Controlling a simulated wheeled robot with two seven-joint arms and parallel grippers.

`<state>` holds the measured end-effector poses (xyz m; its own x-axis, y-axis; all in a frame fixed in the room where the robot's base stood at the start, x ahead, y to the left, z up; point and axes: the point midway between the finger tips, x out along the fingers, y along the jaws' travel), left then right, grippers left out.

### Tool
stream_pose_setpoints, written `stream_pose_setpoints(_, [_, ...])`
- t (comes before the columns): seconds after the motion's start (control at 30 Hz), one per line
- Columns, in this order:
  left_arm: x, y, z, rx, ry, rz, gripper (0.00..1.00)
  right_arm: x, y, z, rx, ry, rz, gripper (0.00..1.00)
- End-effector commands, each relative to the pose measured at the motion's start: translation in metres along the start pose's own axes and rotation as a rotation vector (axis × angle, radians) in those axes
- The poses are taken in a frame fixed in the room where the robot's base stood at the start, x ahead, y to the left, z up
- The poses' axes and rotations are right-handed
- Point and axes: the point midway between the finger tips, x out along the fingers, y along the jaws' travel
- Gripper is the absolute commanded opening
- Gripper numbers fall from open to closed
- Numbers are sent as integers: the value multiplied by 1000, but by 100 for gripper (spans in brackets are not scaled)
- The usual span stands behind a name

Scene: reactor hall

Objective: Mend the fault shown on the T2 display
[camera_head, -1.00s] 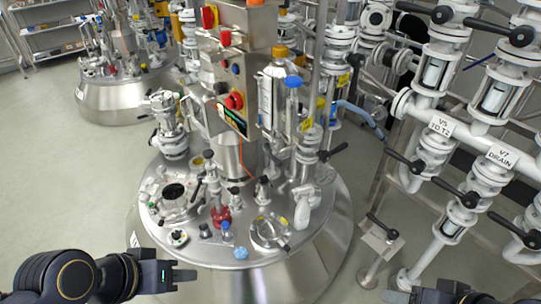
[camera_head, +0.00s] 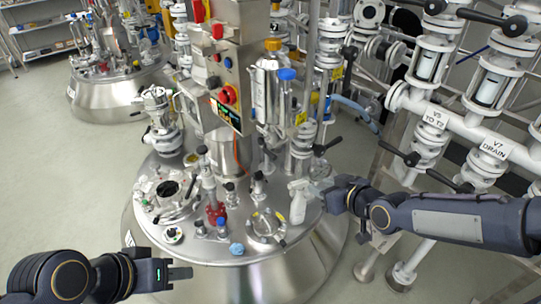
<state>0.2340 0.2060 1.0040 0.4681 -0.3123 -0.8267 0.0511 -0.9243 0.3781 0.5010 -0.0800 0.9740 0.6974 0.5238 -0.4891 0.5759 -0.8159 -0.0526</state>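A steel vessel (camera_head: 188,246) stands in the middle, its lid crowded with fittings. A small dark display (camera_head: 226,114) with coloured text sits on the control column above the lid; the text is too small to read. My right gripper (camera_head: 318,197) is at the right side of the lid, close beside a white spray bottle (camera_head: 298,207); I cannot tell whether it touches the bottle. My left gripper (camera_head: 180,273) is in front of the vessel at the lower left, holding nothing visible. Its fingers are seen edge-on.
White pipes with black-handled valves fill the right side, with signs V5 TO T2 (camera_head: 434,117) and V7 DRAIN (camera_head: 494,148). A second vessel (camera_head: 118,95) stands back left. The left floor is clear.

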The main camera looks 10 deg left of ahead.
Motion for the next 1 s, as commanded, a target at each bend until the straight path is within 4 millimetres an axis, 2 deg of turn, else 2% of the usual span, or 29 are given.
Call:
stream_pose_setpoints(0.03, [1, -1, 1, 0, 0, 0, 36, 24, -10, -2, 7, 67, -56, 35])
stream_pose_setpoints(0.1, [2, -1, 1, 0, 0, 0, 36, 46, -23, -13, 14, 177, -112, 35])
stream_pose_setpoints(0.2, [3, -1, 1, 0, 0, 0, 36, 66, -35, -27, 43, 315, -165, 35])
stream_pose_setpoints(0.43, [3, -1, 2, 0, 0, 0, 36, 80, -44, -45, 95, 483, -202, 35])
stream_pose_setpoints(0.57, [0, 0, 0, 0, 0, 0, 36, 88, -46, -52, 98, 494, -205, 35])
stream_pose_setpoints(0.8, [-8, 4, -4, 0, 0, 0, 36, 121, -53, -71, 98, 491, -204, 35])
stream_pose_setpoints(1.0, [-12, 6, -6, 0, 0, 0, 36, 141, -56, -80, 98, 489, -203, 35])
